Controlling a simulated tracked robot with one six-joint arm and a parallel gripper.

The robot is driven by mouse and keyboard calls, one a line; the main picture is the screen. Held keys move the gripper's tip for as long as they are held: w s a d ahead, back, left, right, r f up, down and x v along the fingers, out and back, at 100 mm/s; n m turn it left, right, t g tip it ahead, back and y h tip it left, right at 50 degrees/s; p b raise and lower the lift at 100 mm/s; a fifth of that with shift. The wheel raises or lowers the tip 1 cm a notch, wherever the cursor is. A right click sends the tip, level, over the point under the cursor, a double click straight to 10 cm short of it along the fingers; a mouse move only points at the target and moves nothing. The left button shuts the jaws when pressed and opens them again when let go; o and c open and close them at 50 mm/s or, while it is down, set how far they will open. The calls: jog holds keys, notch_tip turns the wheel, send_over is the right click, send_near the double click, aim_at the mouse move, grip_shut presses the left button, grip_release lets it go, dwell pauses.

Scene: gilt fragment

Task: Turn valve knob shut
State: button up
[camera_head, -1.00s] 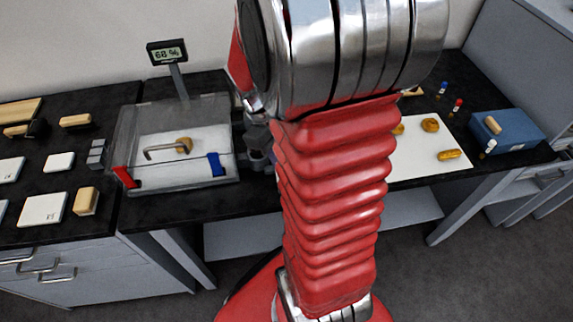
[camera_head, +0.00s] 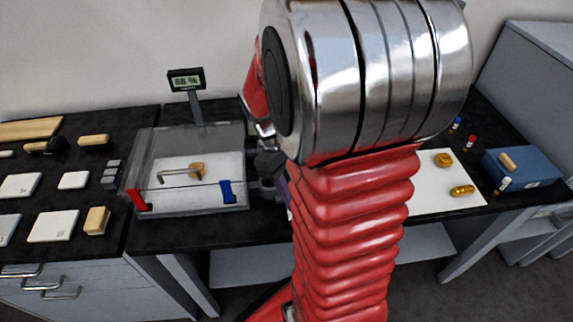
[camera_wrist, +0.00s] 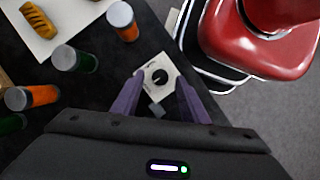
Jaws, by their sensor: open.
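The valve knob (camera_wrist: 159,76) is a small round black dial on a white square plate (camera_wrist: 148,68), seen in the wrist view. My gripper (camera_wrist: 160,79) is open, with its two purple fingers on either side of the plate in the picture. The knob shows between the fingertips, and I cannot tell how far below them it lies. Nothing is held. In the head view my gripper (camera_head: 278,178) is partly hidden behind my red arm, and the knob cannot be seen there.
Jars with orange (camera_wrist: 122,20) and green (camera_wrist: 72,58) contents stand left of the knob. A clear case (camera_head: 140,170) with red and blue clips is on the bench. A white sheet (camera_head: 425,195) with gilt pieces and a blue box (camera_head: 530,170) lie to the right.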

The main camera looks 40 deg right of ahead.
jog(key=v, duration=1.2)
jog(key=shift+w+r, duration=0.15)
jog(key=shift+r, duration=0.05)
jog(key=s+a+r+m+t, duration=0.1)
jog(key=s+a+t, duration=0.1)
jog(key=a+t, duration=0.3)
jog(key=s+a+r+m+t+y, duration=0.1)
jog(key=a+t, duration=0.4)
jog(key=a, duration=0.7)
jog(key=shift+s+a+r, duration=0.4)
jog(key=shift+s+r, duration=0.2)
jog(key=shift+r, duration=0.05)
